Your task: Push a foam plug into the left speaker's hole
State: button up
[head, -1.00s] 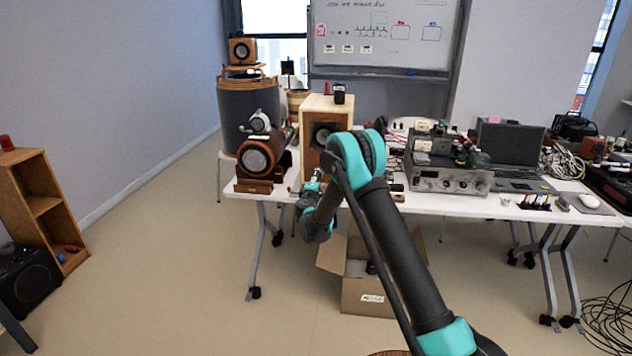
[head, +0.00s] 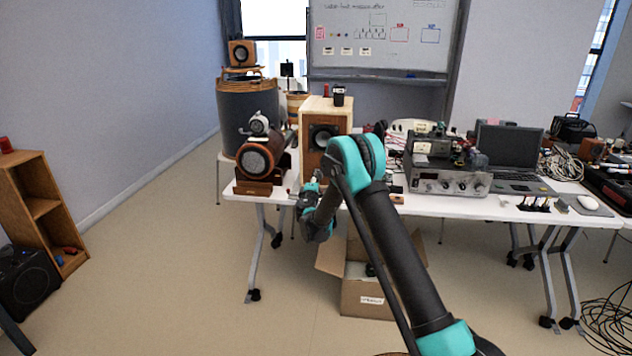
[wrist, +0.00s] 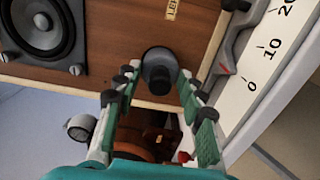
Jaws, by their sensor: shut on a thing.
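A dark grey foam plug (wrist: 158,75) sits between my fingertips in the wrist view. My gripper (wrist: 157,84), with green pads, is shut on it. The plug is in front of the wooden face of a box speaker (wrist: 120,65), near the edge of that face. The speaker's driver (wrist: 42,24) shows at the upper left. I see no open hole; the plug may cover it, and I cannot tell whether it touches the face. In the head view the box speaker (head: 311,118) stands on the table, and my gripper (head: 312,188) is small and partly hidden before it.
A round wooden speaker (head: 257,160) on a stand is just left of the box speaker; its brown body also shows below the plug in the wrist view (wrist: 140,143). A ruler scale (wrist: 255,78) runs along the table's edge. Instruments (head: 448,180) and a laptop (head: 513,182) are at right.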

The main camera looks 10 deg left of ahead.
jog(key=shift+w, duration=1.05)
dwell(0.4)
jog(key=o, duration=1.4)
jog(key=shift+c, duration=0.2)
jog(key=shift+s, duration=0.1)
